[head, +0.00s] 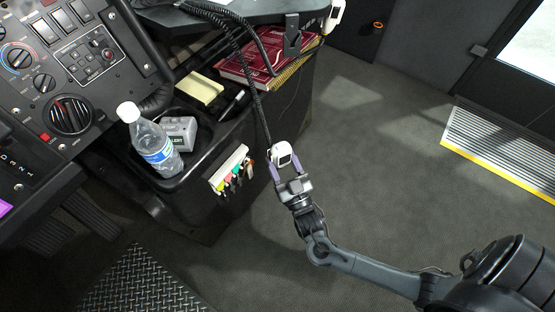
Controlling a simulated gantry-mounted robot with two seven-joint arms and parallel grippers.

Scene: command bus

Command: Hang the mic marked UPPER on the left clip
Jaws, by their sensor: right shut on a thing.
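My right gripper (286,172) is shut on a small white mic (282,154) with a dark face. It holds the mic in the air in front of the dark console. A coiled black cord (258,112) runs from the mic up to the underside of the dash shelf. A dark clip (292,38) on the shelf's front edge is empty. A second white mic (335,14) sits at the shelf's right end; any clip behind it is hidden. I cannot read a marking on either mic. My left gripper is out of view.
Red books (250,62) lie under the shelf. A water bottle (150,140), a grey box (178,133) and a yellow pad (201,88) are in the console. Coloured key tags (230,178) hang on its front. The floor (370,150) at right is clear.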

